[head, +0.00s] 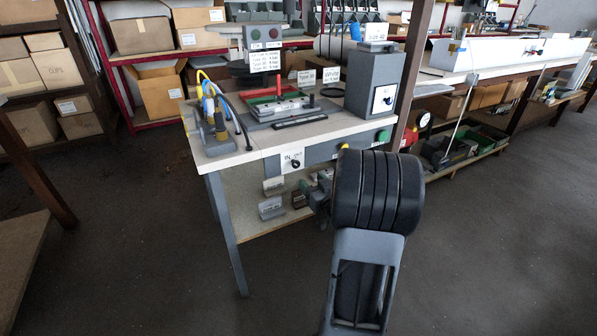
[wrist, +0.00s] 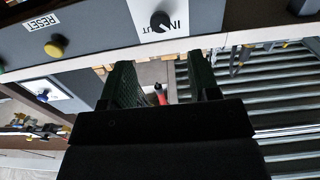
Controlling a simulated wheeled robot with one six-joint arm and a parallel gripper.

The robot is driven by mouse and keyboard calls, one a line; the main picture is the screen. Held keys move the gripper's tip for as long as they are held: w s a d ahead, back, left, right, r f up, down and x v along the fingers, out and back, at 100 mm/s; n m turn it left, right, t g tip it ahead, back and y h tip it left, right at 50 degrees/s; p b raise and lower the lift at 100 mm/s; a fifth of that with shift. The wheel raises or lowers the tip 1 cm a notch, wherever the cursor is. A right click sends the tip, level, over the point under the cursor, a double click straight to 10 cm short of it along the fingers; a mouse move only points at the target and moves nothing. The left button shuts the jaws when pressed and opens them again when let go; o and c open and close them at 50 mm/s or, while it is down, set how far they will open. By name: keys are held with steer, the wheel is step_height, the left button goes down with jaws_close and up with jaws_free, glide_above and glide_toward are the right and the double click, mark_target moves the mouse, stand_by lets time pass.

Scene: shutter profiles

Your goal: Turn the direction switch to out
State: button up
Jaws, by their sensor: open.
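The direction switch (wrist: 160,20) is a black knob on a white plate marked IN and OUT, on the grey front panel of the bench. In the head view the switch (head: 295,163) sits at the panel's left part. In the wrist view it lies beyond the fingertips, roughly between them and a little above. My gripper (wrist: 160,78) is open, with two dark ribbed fingers and nothing held; it is apart from the knob. In the head view my arm hides most of the gripper, and its tips cannot be made out clearly.
A yellow button (wrist: 55,47) beside a RESET label is on the same panel. A green button (head: 381,136) is at the panel's right end. The workbench (head: 225,158) carries a fixture and a grey box (head: 374,85). Open floor (head: 130,220) lies left of the bench.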

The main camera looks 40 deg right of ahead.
mark_target(297, 166)
steer(key=w, duration=0.3)
steer(key=w+d+b, duration=0.1)
steer(key=w, duration=0.5)
steer(key=shift+w+d, duration=0.15)
steer(key=c, duration=0.9)
